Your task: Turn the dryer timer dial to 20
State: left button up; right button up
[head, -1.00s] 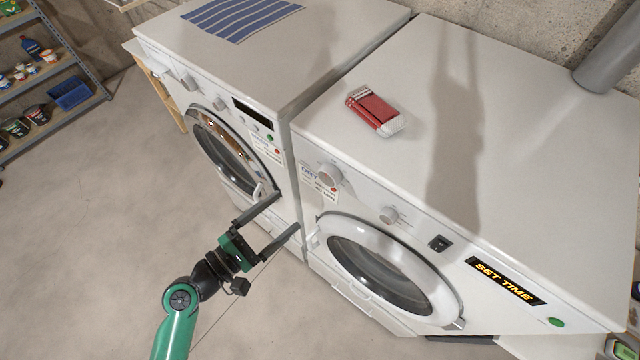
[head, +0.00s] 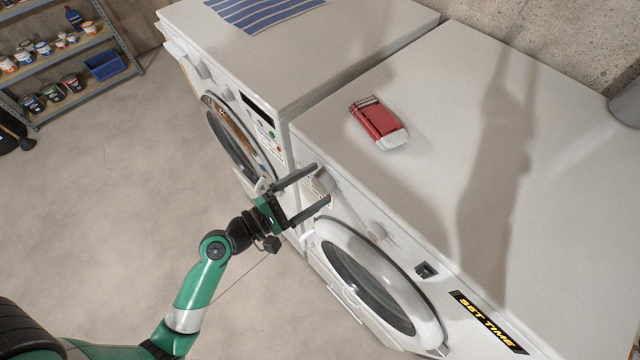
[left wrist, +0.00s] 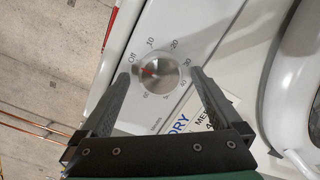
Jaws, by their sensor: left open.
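The dryer timer dial (left wrist: 160,76) is a round silver knob on the white dryer's front panel. Printed marks Off, 10, 20, 30, 40 and more ring it. A red mark on the knob lies on its left side, near Off. In the head view the dial (head: 322,181) shows partly between my fingers. My left gripper (head: 320,184) is open, its fingers reaching to the panel around the dial. In the left wrist view one finger stands on each side of the knob, apparently with gaps. My right gripper is not in view.
A red and white packet (head: 378,122) lies on top. A washer (head: 290,55) stands to its left. The floor in front is clear.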

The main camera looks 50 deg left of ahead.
pick_arm(q)
jog(key=c, duration=1.4)
jog(key=shift+m, duration=0.4)
jog(key=m, duration=0.3)
jog(key=shift+r+p, duration=0.1)
jog(key=shift+p, duration=0.3)
jog(key=m+g, duration=0.1)
jog(key=m, duration=0.3)
jog(key=shift+d+m+y+p, duration=0.1)
jog(key=shift+m+y+p, duration=0.2)
jog(key=shift+y+p, duration=0.1)
jog(key=m, duration=0.4)
jog(key=shift+y, duration=0.4)
jog(key=m, duration=0.3)
jog(key=shift+d+m+y+p, duration=0.1)
jog(key=shift+m+y+p, duration=0.2)
jog(key=shift+y+p, duration=0.1)
jog(key=shift+g, duration=0.3)
